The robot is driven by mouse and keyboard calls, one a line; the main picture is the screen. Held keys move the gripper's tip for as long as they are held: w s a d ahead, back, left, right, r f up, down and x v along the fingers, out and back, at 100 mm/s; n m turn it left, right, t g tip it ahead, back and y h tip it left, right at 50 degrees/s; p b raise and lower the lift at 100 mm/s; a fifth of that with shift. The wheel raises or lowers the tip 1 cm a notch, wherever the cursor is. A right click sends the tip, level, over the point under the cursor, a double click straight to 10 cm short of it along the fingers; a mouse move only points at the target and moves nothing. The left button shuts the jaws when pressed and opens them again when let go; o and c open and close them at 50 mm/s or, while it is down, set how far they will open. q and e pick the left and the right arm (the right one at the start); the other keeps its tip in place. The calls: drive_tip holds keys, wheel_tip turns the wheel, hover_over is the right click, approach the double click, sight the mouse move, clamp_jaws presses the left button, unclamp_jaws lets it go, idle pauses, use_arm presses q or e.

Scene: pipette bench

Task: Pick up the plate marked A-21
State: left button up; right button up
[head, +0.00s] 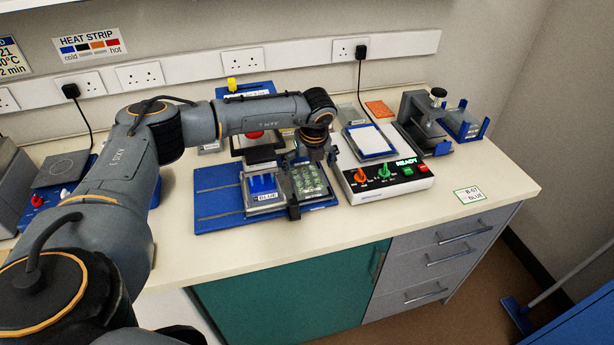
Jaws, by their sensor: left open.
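A clear well plate (311,182) with greenish wells sits on the blue board (215,204) in the middle of the bench. I cannot read A-21 on it or on any other plate. My left gripper (312,178) is open above this plate, with one dark finger at its near side and the other towards its far side. I cannot tell whether the fingers touch it. The wrist hides part of the plate's far end. My right gripper is not in view.
A holder labelled BLUE (267,200) stands close left of the plate. A control box reading READY (388,181) is close to the right. Behind it lies a white-topped blue tray (370,140).

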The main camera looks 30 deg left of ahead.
sight(307, 179)
use_arm(q)
drive_tip(key=shift+s+p+x, duration=0.2)
drive_tip(key=shift+p+x, duration=0.25)
drive_tip(key=shift+x, duration=0.75)
drive_tip(key=shift+w+f, duration=0.2)
drive_tip(key=shift+f, duration=0.45)
drive_tip(key=shift+s, duration=0.1)
drive_tip(key=c, duration=1.2)
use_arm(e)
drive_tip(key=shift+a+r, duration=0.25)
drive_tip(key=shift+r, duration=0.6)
